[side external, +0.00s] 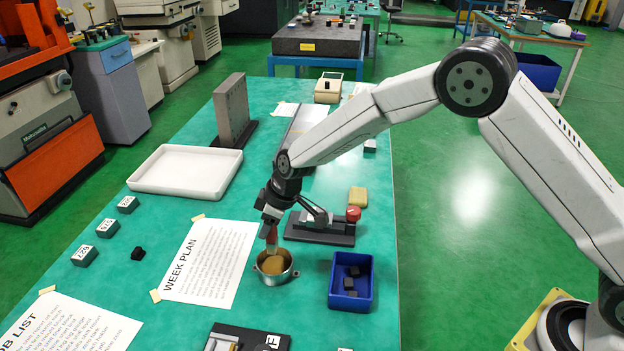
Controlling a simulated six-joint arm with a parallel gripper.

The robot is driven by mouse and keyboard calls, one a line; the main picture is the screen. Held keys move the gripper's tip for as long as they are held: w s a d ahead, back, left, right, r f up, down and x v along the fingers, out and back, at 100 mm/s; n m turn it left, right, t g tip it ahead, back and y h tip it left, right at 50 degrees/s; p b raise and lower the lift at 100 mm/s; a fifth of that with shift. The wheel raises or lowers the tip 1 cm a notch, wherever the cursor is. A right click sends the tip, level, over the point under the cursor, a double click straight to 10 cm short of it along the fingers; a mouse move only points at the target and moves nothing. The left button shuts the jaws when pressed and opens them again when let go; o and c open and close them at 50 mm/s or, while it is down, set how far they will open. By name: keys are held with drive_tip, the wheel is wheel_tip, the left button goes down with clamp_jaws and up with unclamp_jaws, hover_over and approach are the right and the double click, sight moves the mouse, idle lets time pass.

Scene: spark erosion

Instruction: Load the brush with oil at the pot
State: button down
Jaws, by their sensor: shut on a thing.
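My gripper (270,225) is shut on a small brush (271,238) with a reddish-brown body. It points down over the oil pot. The pot (287,277) is a round metal cup with small side lugs, standing on the green bench top. A tan-amber surface shows inside it. The brush's lower end is at the pot's mouth, and I cannot tell whether it touches the oil.
A blue bin (338,303) with dark blocks stands right of the pot. A dark fixture with a red knob (353,213) is behind it. The week plan sheet (208,262) lies to the left. A white tray (186,171) and grey upright plate (232,108) stand farther back.

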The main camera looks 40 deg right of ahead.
sight(270, 245)
drive_tip(key=shift+f, duration=2.9)
drive_tip(key=shift+f, duration=0.6)
drive_tip(key=shift+r, duration=0.15)
drive_tip(key=shift+r, duration=3.4)
drive_tip(key=shift+d, duration=0.1)
drive_tip(key=shift+d+r, duration=0.2)
drive_tip(key=s+d+r+m+h, duration=0.1)
drive_tip(key=s+d+r+m, duration=0.2)
drive_tip(key=d, duration=0.3)
drive_tip(key=s+d+r+m+t+h, duration=0.1)
drive_tip(key=s+d+r+m, duration=0.2)
drive_tip(key=d, duration=0.4)
drive_tip(key=s+d+r+m+h, duration=0.1)
drive_tip(key=s+d+r+m, duration=0.2)
drive_tip(key=s+d, duration=0.2)
drive_tip(key=shift+d, duration=0.9)
